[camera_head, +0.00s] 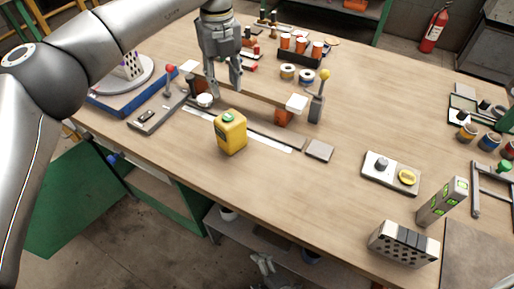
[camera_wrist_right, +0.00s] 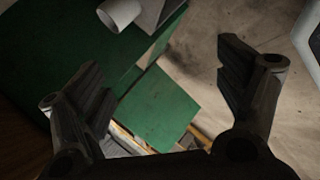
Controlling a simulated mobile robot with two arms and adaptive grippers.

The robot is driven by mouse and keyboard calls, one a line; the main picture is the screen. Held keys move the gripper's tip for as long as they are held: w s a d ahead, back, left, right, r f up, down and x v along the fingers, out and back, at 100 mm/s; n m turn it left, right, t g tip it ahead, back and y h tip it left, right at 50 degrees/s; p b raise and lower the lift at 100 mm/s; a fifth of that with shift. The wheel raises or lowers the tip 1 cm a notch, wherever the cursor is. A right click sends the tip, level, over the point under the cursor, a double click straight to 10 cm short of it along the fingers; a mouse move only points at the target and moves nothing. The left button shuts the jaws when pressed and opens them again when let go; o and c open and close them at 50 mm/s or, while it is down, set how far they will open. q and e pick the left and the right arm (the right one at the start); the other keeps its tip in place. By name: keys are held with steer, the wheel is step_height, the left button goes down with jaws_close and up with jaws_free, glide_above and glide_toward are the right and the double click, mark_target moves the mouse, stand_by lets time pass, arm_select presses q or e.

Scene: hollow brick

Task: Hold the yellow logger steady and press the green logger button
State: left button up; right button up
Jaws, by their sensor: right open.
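The yellow logger (camera_head: 232,136) stands upright on the wooden table, left of the middle in the head view. Its round green button (camera_head: 229,117) is on the top face and uncovered. My left gripper (camera_head: 225,92) points down behind and above the logger, apart from it, with its fingers spread and nothing between them. My right gripper (camera_head: 263,268) is low at the front, below the table's front edge. In the right wrist view my right gripper (camera_wrist_right: 162,72) is open and empty, with the floor and green panels beyond it. The logger does not show in that view.
A beam on orange blocks (camera_head: 284,117) and a yellow-knobbed lever (camera_head: 317,103) stand behind and right of the logger. A red-knobbed lever device (camera_head: 160,110) is at left. A perforated block (camera_head: 403,244) sits front right. The table in front of the logger is clear.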

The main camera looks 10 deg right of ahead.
steer(key=w+a+r+n+t+y, duration=0.1)
steer(key=w+a+r+n+y, duration=0.15)
steer(key=a+r+n, duration=0.55)
steer(key=w+a+r+n+t+y, duration=0.1)
steer(key=a+r+n+y, duration=0.2)
steer(key=r, duration=1)
steer(key=w+a+r+n+t+y, duration=0.1)
steer(key=w+a+r+n+y, duration=0.2)
steer(key=r+n, duration=0.5)
steer(key=w+d+r+t, duration=0.2)
steer(key=w+d+r, duration=0.3)
steer(key=r, duration=0.4)
steer(key=n+h, duration=0.3)
steer(key=n, duration=0.2)
glide_toward(231, 128)
steer(key=shift+t, duration=0.3)
steer(key=f, duration=0.1)
steer(key=w+f, duration=0.1)
steer(key=f, duration=0.1)
steer(key=w+f, duration=0.1)
steer(key=shift+w+a+f, duration=0.2)
steer(key=shift+w+f, duration=0.05)
steer(key=shift+f, duration=0.05)
steer(key=shift+w+d, duration=0.2)
steer(key=shift+w, duration=0.1)
steer(key=shift+w+a, duration=0.15)
steer(key=shift+w, duration=0.15)
steer(key=x, duration=1)
steer(key=shift+r, duration=0.1)
